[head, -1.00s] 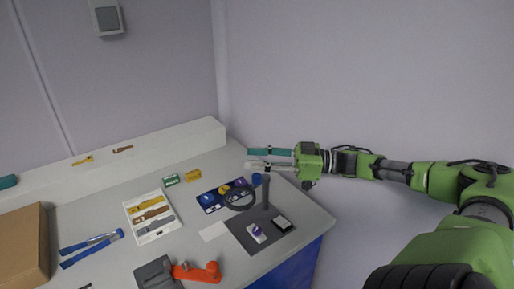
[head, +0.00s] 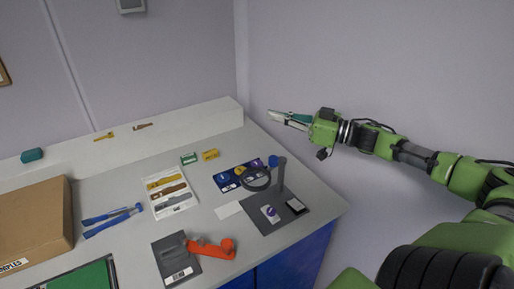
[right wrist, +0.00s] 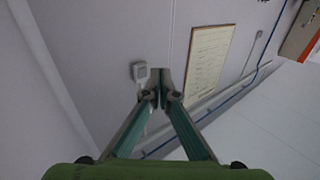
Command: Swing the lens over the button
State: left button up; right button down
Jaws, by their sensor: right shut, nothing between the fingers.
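The lens is a dark round ring (head: 256,188) on an arm from an upright post (head: 281,175), on a dark base plate (head: 284,222). It hangs over the edge of a blue tray, left of the post. A small white block with a purple spot (head: 270,213), perhaps the button, sits on the plate in front of the lens, which is not over it. My right gripper (head: 270,116) is shut and empty, in the air behind and above the post, near the wall. Its closed fingertips also show in the right wrist view (right wrist: 158,88). My left gripper is out of view.
The blue tray (head: 224,184) holds round coloured pieces. A white tray of tools (head: 155,206), blue tongs (head: 111,218), an orange-red tool (head: 212,249) and a cardboard box (head: 30,225) stand on the bench. A raised ledge (head: 160,135) runs along the back.

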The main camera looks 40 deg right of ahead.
jog(key=w+d+m+t+h+p, duration=0.2)
jog(key=w+d+m+h, duration=0.4)
jog(key=d+m+h, duration=0.15)
jog(key=w+a+f+m+g+h+p, duration=0.1)
jog(key=w+f+m+g+h+p, duration=0.25)
jog(key=m+g, duration=0.2)
jog(key=s+a+r+n+g+p, duration=0.1)
jog(key=s+a+g+p, duration=0.1)
jog(key=s+a+g, duration=0.45)
jog(key=s+a+r+g+p, duration=0.1)
jog(key=a+g+p, duration=0.15)
jog(key=a, duration=0.65)
jog(key=s+p+x, duration=0.1)
jog(key=p+x, duration=0.1)
jog(key=x, duration=0.8)
jog(key=shift+g, duration=0.25)
jog(key=s+a+p, duration=0.2)
jog(key=s, duration=0.1)
jog(key=shift+s+f, duration=0.15)
jog(key=shift+f, duration=0.2)
